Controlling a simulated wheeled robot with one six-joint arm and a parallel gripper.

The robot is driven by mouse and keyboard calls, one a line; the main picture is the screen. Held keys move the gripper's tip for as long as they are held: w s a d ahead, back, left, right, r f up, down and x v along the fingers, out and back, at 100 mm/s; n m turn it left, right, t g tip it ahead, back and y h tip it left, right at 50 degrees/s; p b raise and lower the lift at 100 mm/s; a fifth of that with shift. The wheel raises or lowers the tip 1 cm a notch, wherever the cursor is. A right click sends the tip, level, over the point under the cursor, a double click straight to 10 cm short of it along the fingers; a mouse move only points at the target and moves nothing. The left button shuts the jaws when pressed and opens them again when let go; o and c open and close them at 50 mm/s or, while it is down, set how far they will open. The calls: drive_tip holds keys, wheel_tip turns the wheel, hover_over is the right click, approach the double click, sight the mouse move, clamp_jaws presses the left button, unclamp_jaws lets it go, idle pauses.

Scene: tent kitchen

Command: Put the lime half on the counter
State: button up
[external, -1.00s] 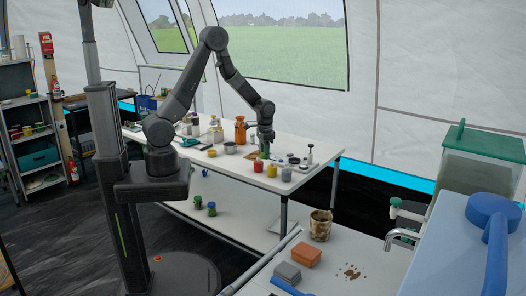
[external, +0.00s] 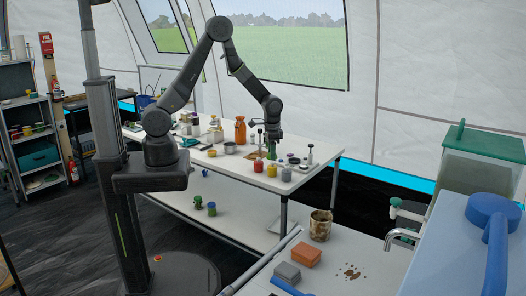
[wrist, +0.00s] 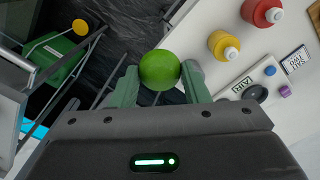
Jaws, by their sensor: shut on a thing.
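My gripper (wrist: 160,78) is shut on the lime half (wrist: 159,69), whose green rounded side shows between the two pale green fingers in the wrist view. Its cut face is hidden. A white counter (external: 335,272) with a sink tap stands in the right foreground, apart from my gripper.
Red (wrist: 262,12) and yellow (wrist: 223,45) bottles stand close to the gripper on the table, with small labels and dark round items. Brick-like blocks (external: 306,255), a stained pot (external: 320,226) and the tap (external: 401,236) occupy the counter.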

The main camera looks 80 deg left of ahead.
wheel_tip(320, 180, up, 7)
drive_tip(key=shift+f, duration=0.1)
drive_tip(key=shift+w+a+r, duration=0.1)
drive_tip(key=shift+a+r, duration=0.15)
drive_tip(key=w+a+n+b, duration=0.3)
drive_tip(key=a+n, duration=0.2)
drive_tip(key=a, duration=1.1)
drive_tip(key=w+a+n+b, duration=0.25)
drive_tip(key=a+n, duration=0.25)
drive_tip(key=a, duration=1.2)
drive_tip(key=n+b, duration=0.5)
drive_tip(key=n, duration=0.5)
hover_over(231, 140)
drive_tip(key=f, duration=1.6)
drive_tip(key=shift+d+f, duration=0.35)
drive_tip(key=shift+d, duration=0.05)
drive_tip(key=shift+f+p, duration=0.3)
drive_tip(key=shift+f, duration=2.2)
drive_tip(key=o, duration=0.7)
